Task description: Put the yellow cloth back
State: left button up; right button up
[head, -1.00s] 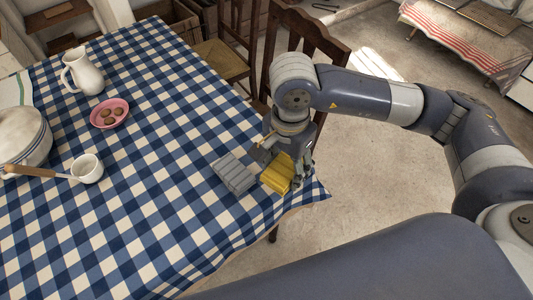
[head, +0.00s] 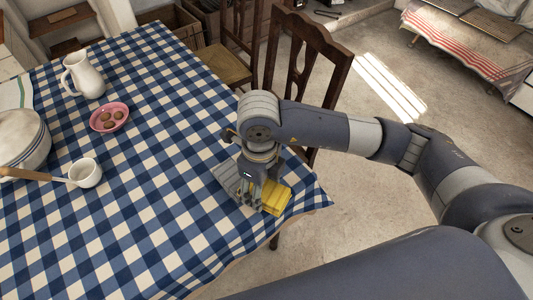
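The yellow cloth (head: 276,199) is a folded pad at the near right corner of the checked table. My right gripper (head: 252,198) points down at the cloth's left edge, between it and a folded grey cloth (head: 225,175). Its fingers overlap the edges of both cloths in the head view. I cannot tell whether the fingers grip the yellow cloth or only stand beside it, as the gripper hides that edge. My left gripper is out of view.
The table (head: 150,220) has a blue and white checked cover. Wooden chairs (head: 305,60) stand behind. The near table middle is clear.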

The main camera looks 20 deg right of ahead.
jog(key=w+d, duration=0.1)
jog(key=w, duration=0.2)
jog(key=w+d+p, duration=0.1)
jog(key=w+d, duration=0.1)
jog(key=w, duration=0.2)
jog(key=w+d+f+p, duration=0.1)
jog(key=w, duration=0.3)
jog(key=shift+w+d, duration=0.1)
jog(key=shift+d, duration=0.05)
jog(key=shift+w+d+f, duration=0.1)
jog(key=shift+w+d, duration=0.25)
jog(key=shift+w, duration=0.5)
notch_tip(320, 180, down, 3)
jog(key=shift+f+p, duration=0.15)
jog(key=shift+p, duration=0.45)
jog(key=shift+f, duration=0.15)
jog(key=shift+f+b, duration=0.2)
jog(key=shift+b, duration=0.1)
jog(key=o, duration=1)
jog(key=shift+r, duration=0.2)
